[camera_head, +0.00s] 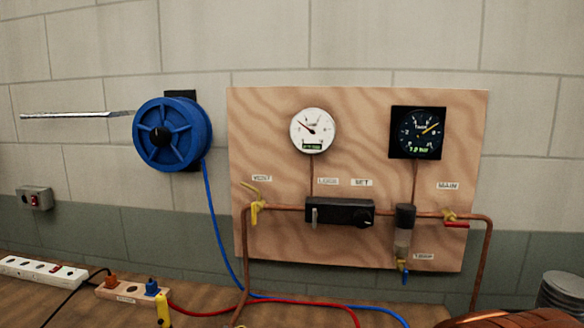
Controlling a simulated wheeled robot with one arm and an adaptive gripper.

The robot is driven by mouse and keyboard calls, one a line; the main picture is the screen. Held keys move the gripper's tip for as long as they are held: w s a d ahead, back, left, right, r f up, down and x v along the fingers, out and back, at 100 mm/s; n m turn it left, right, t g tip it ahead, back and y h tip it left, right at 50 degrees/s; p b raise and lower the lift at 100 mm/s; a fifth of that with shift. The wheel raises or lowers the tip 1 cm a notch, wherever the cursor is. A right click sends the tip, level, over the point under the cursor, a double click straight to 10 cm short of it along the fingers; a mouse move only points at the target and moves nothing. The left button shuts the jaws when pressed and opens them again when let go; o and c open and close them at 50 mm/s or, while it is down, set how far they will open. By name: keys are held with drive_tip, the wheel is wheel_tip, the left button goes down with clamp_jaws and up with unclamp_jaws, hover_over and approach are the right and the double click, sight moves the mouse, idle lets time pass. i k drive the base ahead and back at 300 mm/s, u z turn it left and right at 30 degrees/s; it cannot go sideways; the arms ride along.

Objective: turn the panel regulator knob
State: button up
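A wooden panel (280,120) is mounted on the block wall. In its middle a black regulator body (345,212) sits on the copper pipe, with a light metal lever or tab (314,216) at its left end. Labels that seem to read LOCK (327,181) and SET (361,182) are above it. I cannot tell which part of the body is the knob. A white round gauge (312,131) is above, its needle pointing up-left. My gripper is not in view.
A yellow-handled valve (256,207) is left of the regulator. A black-topped filter bowl (403,235) and red-handled valve (456,223) are right. A blue hose reel (172,135) hangs left. Power strips (42,269) and hoses lie on the wooden surface below.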

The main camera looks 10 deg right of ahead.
sight(363, 218)
drive_tip(key=u, duration=1.25)
drive_tip(key=k, duration=0.7)
drive_tip(key=u, duration=0.55)
